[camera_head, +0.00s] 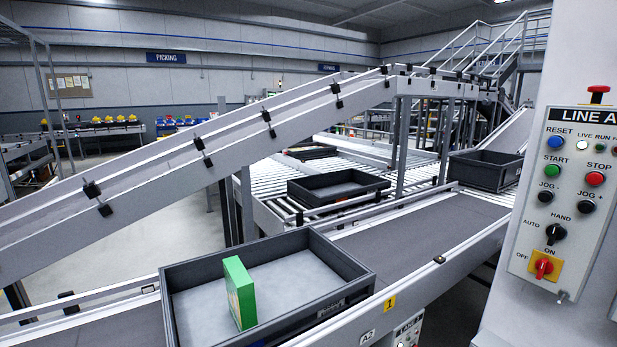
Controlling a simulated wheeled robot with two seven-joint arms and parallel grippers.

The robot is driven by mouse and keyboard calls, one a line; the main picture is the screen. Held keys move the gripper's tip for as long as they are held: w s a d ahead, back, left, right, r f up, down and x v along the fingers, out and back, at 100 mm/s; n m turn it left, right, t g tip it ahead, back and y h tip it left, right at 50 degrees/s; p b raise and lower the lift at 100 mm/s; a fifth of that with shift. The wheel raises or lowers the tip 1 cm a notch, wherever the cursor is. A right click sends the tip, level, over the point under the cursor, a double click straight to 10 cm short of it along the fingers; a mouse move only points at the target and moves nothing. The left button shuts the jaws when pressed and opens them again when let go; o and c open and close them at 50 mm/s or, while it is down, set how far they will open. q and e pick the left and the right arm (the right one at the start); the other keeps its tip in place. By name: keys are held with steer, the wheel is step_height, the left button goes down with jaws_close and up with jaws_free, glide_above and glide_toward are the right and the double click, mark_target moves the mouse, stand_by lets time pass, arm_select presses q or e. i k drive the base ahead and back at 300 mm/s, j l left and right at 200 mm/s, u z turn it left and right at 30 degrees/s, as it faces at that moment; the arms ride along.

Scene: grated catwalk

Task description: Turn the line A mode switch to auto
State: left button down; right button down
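The line A control panel (566,190) is a pale plate on a light column at the right edge of the head view, with the label "LINE A" (575,122) cut off by the picture edge. The mode switch (555,233) is a black rotary knob below the jog buttons, marked AUTO at its left and HAND above it. Its exact pointing direction is too small to tell. Below it is a red rotary switch (543,267) on a yellow plate, marked OFF and ON. Neither of my grippers shows in this view.
A blue reset button (555,142), green start button (552,171) and red stop button (594,178) sit above the switch. A conveyor (430,235) runs left of the panel, carrying a dark tray (330,243) with a green box (240,290). An inclined conveyor (230,140) crosses behind.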

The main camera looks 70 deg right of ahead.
mark_target(554, 233)
steer(key=z, duration=3.85)
